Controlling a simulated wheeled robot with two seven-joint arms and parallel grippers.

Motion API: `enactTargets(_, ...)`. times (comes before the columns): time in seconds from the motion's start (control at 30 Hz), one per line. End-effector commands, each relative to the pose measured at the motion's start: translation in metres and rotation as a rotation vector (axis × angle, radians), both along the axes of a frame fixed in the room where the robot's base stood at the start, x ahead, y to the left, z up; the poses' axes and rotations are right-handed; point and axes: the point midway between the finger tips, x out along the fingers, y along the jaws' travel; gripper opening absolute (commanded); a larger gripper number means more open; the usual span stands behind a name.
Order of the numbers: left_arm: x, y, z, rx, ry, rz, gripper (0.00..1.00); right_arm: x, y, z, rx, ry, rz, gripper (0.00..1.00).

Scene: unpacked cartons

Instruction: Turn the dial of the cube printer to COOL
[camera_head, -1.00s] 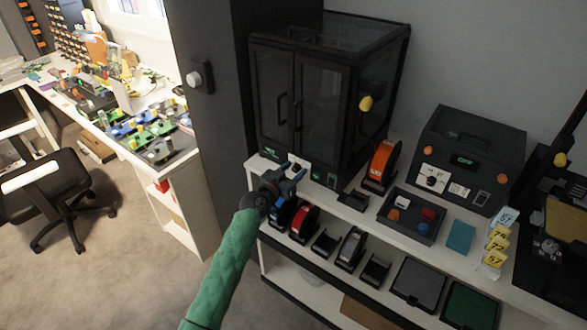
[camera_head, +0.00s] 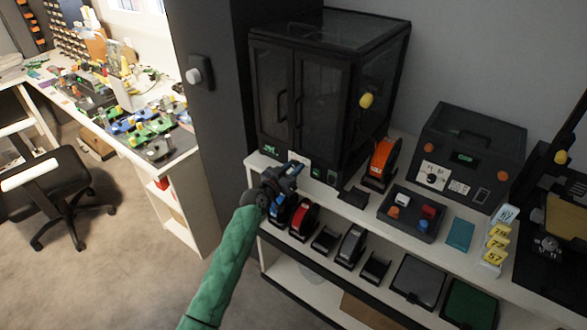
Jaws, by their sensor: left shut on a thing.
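The cube printer (camera_head: 322,98) is the black enclosure with two dark glazed doors in the middle of the head view, on the white shelf. A small white dial plate (camera_head: 300,158) sits low on its front. My left gripper (camera_head: 296,168) reaches in on the green-sleeved arm and is shut on the dial at this plate. The fingers cover the dial, so its pointer and the COOL mark cannot be read. My right gripper is out of view.
A black box with its own dial panel (camera_head: 432,177) stands to the right. Red and black holders line the lower shelf below my gripper. A grey column stands left of the printer.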

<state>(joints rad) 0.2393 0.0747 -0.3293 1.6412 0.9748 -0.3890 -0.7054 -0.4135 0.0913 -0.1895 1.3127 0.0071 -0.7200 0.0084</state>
Motion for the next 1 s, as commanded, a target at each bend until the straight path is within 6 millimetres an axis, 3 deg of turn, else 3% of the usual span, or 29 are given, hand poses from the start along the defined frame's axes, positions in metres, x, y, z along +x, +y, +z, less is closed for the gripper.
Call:
enactTargets(0.67, 0.001, 0.001, -0.001, -0.427, 0.311, 0.0, 0.04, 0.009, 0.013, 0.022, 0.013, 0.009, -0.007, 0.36)
enactTargets(1.0, 0.001, 0.002, -0.001, -0.555, 0.405, 0.0, 0.04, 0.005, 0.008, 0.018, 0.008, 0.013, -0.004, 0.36)
